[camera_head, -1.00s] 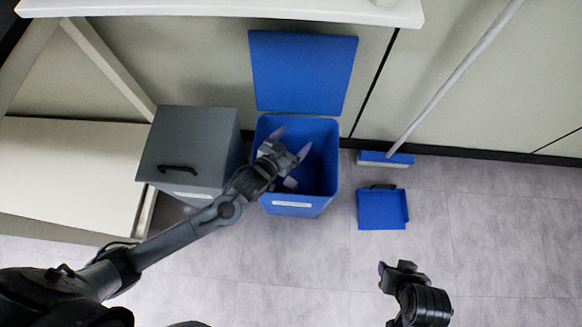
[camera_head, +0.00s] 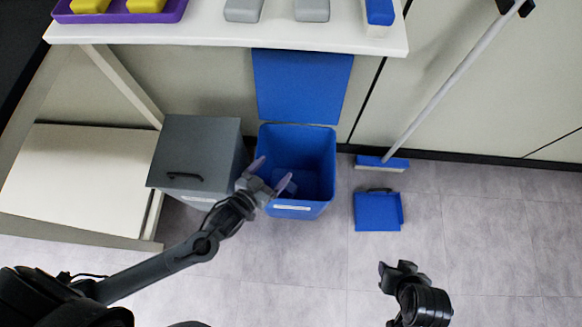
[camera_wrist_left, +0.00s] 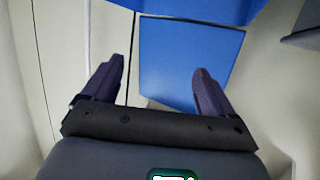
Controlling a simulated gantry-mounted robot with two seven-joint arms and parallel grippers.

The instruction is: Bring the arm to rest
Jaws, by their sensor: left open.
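My left gripper (camera_head: 272,172) is at the near left rim of the open blue bin (camera_head: 325,160) in the head view, at the end of my outstretched left arm. Its fingers are apart. In the left wrist view the left gripper (camera_wrist_left: 158,78) has nothing between its fingers, and the bin's raised blue lid (camera_wrist_left: 190,60) lies beyond them. My right gripper (camera_head: 397,268) is at the lower right over the floor. It is dark and small, and its jaw opening is unclear. The inside of the bin is partly hidden by the left gripper.
A grey lidded bin (camera_head: 205,140) stands left of the blue bin. The blue lid (camera_head: 302,88) stands up behind it. A blue dustpan (camera_head: 378,212) and a broom (camera_head: 381,163) are to the right. A white counter (camera_head: 215,32) overhangs at the back. The near floor is clear.

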